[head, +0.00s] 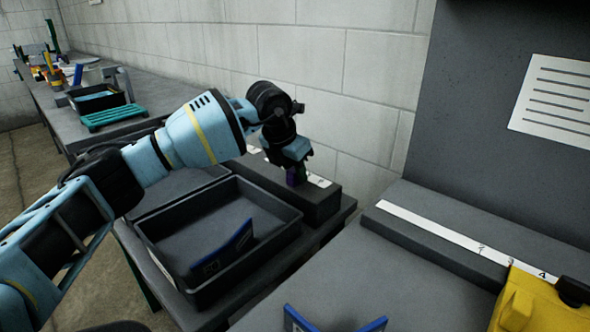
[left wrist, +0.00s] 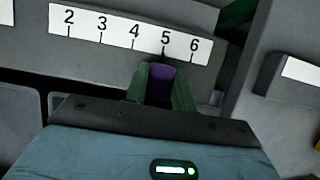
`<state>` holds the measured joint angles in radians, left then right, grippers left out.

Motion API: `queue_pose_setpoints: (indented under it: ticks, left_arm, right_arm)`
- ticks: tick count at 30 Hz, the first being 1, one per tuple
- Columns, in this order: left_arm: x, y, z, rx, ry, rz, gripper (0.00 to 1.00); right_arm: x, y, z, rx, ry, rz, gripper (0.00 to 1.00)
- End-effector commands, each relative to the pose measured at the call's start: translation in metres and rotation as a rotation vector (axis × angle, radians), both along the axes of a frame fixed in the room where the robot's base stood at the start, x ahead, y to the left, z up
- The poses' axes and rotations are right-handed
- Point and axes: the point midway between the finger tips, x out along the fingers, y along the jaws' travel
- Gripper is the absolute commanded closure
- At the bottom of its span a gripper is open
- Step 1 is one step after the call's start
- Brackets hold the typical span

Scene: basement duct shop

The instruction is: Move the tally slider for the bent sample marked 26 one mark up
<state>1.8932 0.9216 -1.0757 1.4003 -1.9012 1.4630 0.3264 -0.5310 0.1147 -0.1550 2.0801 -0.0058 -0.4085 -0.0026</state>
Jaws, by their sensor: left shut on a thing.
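My left gripper (head: 297,168) is shut on a purple slider (head: 292,177), on the dark block beside the wall. In the left wrist view, the gripper (left wrist: 160,92) has a green finger on each side of the purple slider (left wrist: 161,83). A white scale (left wrist: 117,32) behind it shows numbers 2 to 6. The slider stands below the 5 mark, as nearly as I can tell. A blue bent piece (head: 238,243) stands in the black tray (head: 160,257); its marking is too small to read. My right gripper is not in view.
Another blue bent piece (head: 335,321) shows at the bottom edge. A yellow object (head: 537,305) sits at the right by a numbered white strip (head: 430,228). A grey board (head: 475,110) with a paper stands behind. A far bench (head: 60,115) holds a teal rack (head: 113,117).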

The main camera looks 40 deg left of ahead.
Motion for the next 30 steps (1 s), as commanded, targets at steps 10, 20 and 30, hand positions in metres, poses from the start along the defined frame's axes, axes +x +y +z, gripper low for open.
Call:
queue_pose_setpoints:
  ticks: [10, 20, 30]
  left_arm:
    - [-0.003, -0.044, 0.001, -0.001, 0.000, -0.003, 1.00]
    - [-0.003, -0.047, 0.000, -0.005, 0.000, -0.004, 0.66]
    - [-0.003, -0.044, 0.000, -0.001, 0.000, -0.002, 0.53]
  right_arm:
    - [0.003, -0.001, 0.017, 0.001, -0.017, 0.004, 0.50]
    - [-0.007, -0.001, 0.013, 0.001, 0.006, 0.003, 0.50]
    - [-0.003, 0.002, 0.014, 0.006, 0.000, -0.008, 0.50]
